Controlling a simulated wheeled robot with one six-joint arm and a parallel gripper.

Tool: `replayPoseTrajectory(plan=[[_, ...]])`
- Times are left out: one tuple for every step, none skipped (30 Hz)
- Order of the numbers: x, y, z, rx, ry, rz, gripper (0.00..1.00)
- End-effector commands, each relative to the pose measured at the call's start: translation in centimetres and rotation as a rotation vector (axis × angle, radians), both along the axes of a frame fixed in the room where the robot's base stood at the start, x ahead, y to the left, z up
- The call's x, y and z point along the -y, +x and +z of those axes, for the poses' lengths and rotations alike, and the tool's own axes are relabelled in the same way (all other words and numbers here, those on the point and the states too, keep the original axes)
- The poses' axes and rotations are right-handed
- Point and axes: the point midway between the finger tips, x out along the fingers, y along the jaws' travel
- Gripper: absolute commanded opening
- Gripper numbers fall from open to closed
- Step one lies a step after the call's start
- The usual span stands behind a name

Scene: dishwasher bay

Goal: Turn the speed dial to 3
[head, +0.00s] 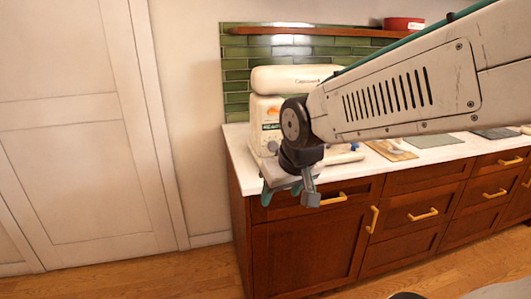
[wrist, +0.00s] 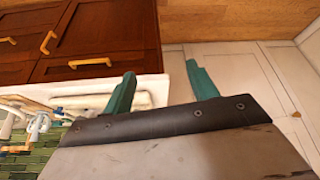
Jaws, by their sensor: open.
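A cream stand mixer (head: 266,108) stands at the left end of the white counter, with an orange mark and a label on its side. My arm and wrist hide much of it in the head view. I cannot make out the speed dial in either view. My gripper (head: 289,194) is in front of the mixer, near the counter's front left corner, pointing downward, open and empty. In the wrist view my gripper (wrist: 160,72) shows two teal fingers spread apart, with nothing between them. A pale object lies behind the left finger there; I cannot tell what it is.
The white counter (head: 239,150) runs right above brown cabinets (head: 290,245) with brass handles. A board (head: 391,150) and mats lie further right. A wooden shelf (head: 290,30) with a red container (head: 403,23) hangs on green tiles. A pale door (head: 80,130) is left; the floor (head: 190,275) there is clear.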

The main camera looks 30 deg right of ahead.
Motion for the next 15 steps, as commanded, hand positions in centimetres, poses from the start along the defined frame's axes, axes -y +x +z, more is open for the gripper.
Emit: replayPoseTrajectory(plan=[[1.1,3.1,-1.0,0.061,-0.009,-0.020,0.58],[1.8,4.9,-1.3,0.110,-0.015,-0.030,0.58],[2.8,7.2,-1.7,0.176,-0.026,-0.042,0.58],[3.5,8.9,-2.1,0.225,-0.033,-0.051,0.58],[4.3,10.4,-2.4,0.273,-0.041,-0.061,0.58],[5.4,12.5,-2.8,0.340,-0.053,-0.073,0.58],[6.3,13.8,-3.2,0.388,-0.066,-0.084,0.58],[6.9,15.2,-3.6,0.438,-0.067,-0.086,0.58],[7.9,16.8,-4.0,0.504,-0.074,-0.092,0.58],[8.7,17.9,-4.4,0.553,-0.082,-0.099,0.58],[9.5,19.0,-4.7,0.602,-0.091,-0.107,0.58],[10.6,20.1,-5.2,0.666,-0.103,-0.115,0.58],[11.4,20.9,-5.5,0.713,-0.112,-0.122,0.58],[12.1,21.5,-5.8,0.758,-0.121,-0.128,0.58],[13.0,22.2,-6.2,0.815,-0.131,-0.135,0.58]])
